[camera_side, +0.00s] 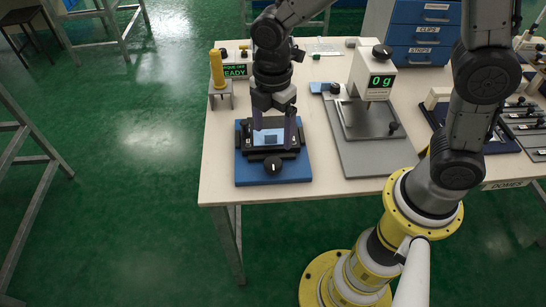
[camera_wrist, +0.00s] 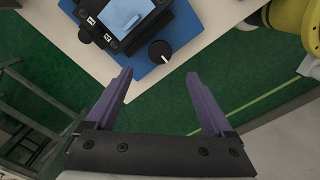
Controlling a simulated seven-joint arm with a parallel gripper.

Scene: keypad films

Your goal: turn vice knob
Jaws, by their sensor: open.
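The vice is a black fixture (camera_side: 290,154) on a blue base plate (camera_side: 245,175) near the table's front left corner. Its round black knob (camera_side: 273,165) with a light mark is on the front side. A light blue-white film piece (camera_side: 268,139) sits in the vice. My gripper (camera_side: 274,140) is above the vice, pointing down. In the wrist view my gripper (camera_wrist: 160,100) has two purple fingers spread wide with nothing between them. The knob (camera_wrist: 160,51) shows there beyond the fingertips, apart from them. A second black knob (camera_wrist: 86,34) is at the vice's left.
A yellow-handled tool (camera_side: 216,70) in a stand and a "READY" display (camera_side: 235,71) are behind left. Blue drawers (camera_side: 420,35) stand at the back. The table edge is close in front.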

